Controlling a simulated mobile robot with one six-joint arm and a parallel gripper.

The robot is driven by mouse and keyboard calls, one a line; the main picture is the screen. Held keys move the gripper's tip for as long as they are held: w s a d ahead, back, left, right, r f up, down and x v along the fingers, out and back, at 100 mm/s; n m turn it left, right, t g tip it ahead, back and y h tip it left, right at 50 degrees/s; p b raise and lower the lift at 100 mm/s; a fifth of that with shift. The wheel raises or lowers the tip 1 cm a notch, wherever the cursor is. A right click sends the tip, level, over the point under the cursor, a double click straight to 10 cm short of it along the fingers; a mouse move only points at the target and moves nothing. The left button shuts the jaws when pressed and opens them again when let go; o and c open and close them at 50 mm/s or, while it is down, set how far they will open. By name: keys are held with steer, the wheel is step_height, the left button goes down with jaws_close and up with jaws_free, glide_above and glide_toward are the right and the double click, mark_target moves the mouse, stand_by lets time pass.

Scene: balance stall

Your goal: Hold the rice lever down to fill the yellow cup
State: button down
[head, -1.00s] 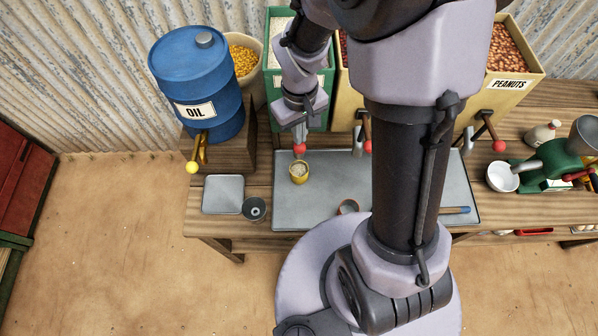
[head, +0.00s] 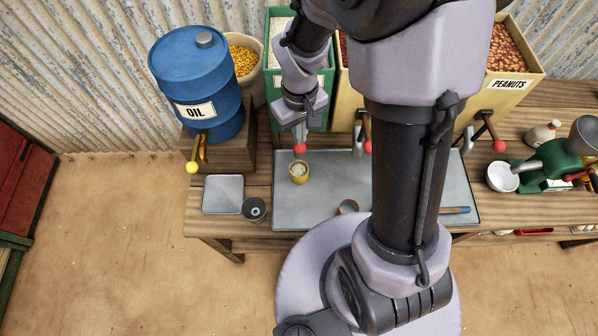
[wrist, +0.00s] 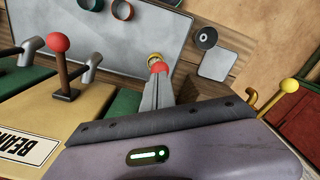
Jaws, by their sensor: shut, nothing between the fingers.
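The yellow cup (head: 299,173) stands upright on the grey tray (head: 330,185), below the green rice bin (head: 323,100). Pale contents show inside the cup in the head view. The red knob of the rice lever (head: 299,148) is just above and behind the cup. My gripper (head: 300,138) is shut and empty, with its fingertips at the red knob and seemingly touching it. In the wrist view my gripper (wrist: 156,82) points at the red knob (wrist: 157,66), with part of the yellow cup (wrist: 154,57) just beyond. The lever's shaft is hidden by my gripper.
A blue oil drum (head: 197,85) with a yellow-knobbed tap (head: 192,167) stands at left. A grey square plate (head: 223,194) and a dark round item (head: 254,208) lie left of the tray. Other red-knobbed levers (head: 498,146) are to the right.

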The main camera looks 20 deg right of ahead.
mark_target(300, 147)
step_height(300, 147, down, 6)
steer(key=b, duration=0.5)
steer(key=shift+r, duration=0.15)
steer(key=shift+r+p, duration=0.3)
steer(key=shift+r, duration=0.05)
stand_by(1.5)
step_height(300, 147, up, 6)
steer(key=p, duration=0.4)
steer(key=shift+f, duration=0.5)
